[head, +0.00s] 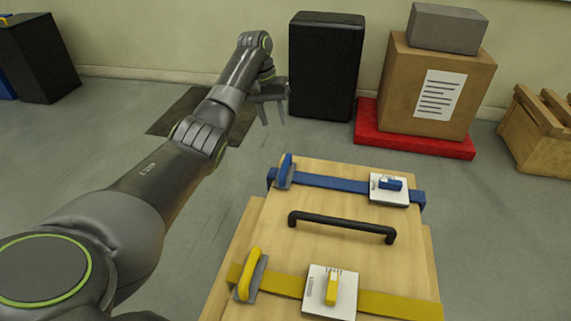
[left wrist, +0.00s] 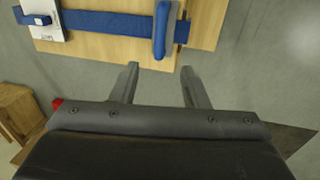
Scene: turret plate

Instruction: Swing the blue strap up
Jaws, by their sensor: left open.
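The blue strap (head: 330,183) lies flat across the far part of a wooden crate top (head: 340,259). A blue lever (head: 286,170) sits at its left end. At its right, a white plate (head: 376,195) carries a blue knob (head: 392,184) lying along the strap. My left gripper (head: 273,119) is open and empty, beyond and above the crate's far left corner. In the left wrist view, the blue lever (left wrist: 161,30) lies ahead of the open fingers (left wrist: 160,70), apart from them; the strap (left wrist: 105,22) crosses beside it. My right gripper is not in view.
A yellow strap (head: 390,306) with a yellow lever (head: 249,275) and a yellow knob (head: 331,289) crosses the near part. A black handle (head: 340,228) rises between the straps. A black box (head: 325,66) and a cardboard box (head: 410,85) stand behind, with floor between.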

